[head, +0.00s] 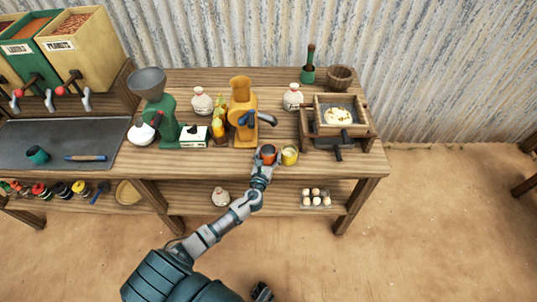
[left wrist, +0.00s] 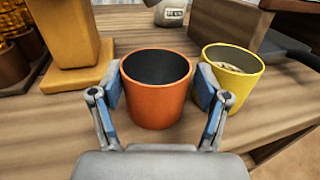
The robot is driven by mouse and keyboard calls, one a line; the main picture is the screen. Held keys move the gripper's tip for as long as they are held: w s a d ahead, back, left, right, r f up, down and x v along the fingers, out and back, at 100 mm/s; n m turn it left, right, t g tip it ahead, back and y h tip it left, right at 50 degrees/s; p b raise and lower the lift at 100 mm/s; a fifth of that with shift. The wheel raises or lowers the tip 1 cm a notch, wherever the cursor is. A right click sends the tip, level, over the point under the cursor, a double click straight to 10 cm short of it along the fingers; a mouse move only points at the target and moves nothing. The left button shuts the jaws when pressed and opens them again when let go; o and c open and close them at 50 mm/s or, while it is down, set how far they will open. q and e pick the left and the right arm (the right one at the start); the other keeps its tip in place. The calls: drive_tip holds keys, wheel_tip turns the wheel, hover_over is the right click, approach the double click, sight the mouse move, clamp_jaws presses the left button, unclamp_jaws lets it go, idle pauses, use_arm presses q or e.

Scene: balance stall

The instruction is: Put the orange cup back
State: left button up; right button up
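The orange cup (head: 267,155) stands near the front edge of the wooden stall table, left of a yellow cup (head: 289,156). In the left wrist view, the orange cup (left wrist: 156,95) is upright with a dark, empty-looking inside. My left gripper (left wrist: 158,90) has one finger pad on each side of it, at or very near its walls. I cannot tell whether the pads press on the cup. The right pad comes between the orange cup and the yellow cup (left wrist: 233,78). In the head view my left gripper (head: 265,163) reaches over the front edge.
A yellow grinder (head: 241,105) stands behind and left of the orange cup. A wooden box (head: 340,115) holding something pale stands at the right. A green grinder (head: 160,110) and white jars (head: 202,102) stand further back. Eggs (head: 316,197) lie on the lower shelf.

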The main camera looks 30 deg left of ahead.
use_arm(q)
drive_tip(key=shift+s, duration=0.3)
drive_tip(key=v, duration=1.1)
drive_tip(key=s+f+n+g, duration=0.3)
drive_tip(key=s+f+n, duration=0.15)
drive_tip(key=f, duration=0.45)
drive_tip(key=s+f+n+g+h, duration=0.1)
drive_tip(key=s+f+n+g, duration=0.2)
drive_tip(key=f+n, duration=0.45)
drive_tip(key=s+f+n+g, duration=0.3)
drive_tip(key=s+f, duration=0.1)
drive_tip(key=f, duration=0.6)
drive_tip(key=s+d+f+n+g+h, duration=0.2)
drive_tip(key=s+d+f+n, duration=0.3)
drive_tip(key=s, duration=0.5)
drive_tip(key=s+d+f+n+g+h, duration=0.2)
drive_tip(key=s+d+f+n+g, duration=0.2)
drive_tip(key=s+f+n, duration=0.6)
drive_tip(key=shift+s+d+n+g, duration=0.3)
drive_tip(key=shift+s+d+g, duration=0.15)
drive_tip(key=shift+d, duration=0.2)
use_arm(e)
drive_tip(key=shift+s+f, duration=0.4)
drive_tip(key=shift+s, duration=0.1)
use_arm(q)
drive_tip(key=shift+a+f, duration=0.1)
use_arm(e)
drive_tip(key=shift+a, duration=0.1)
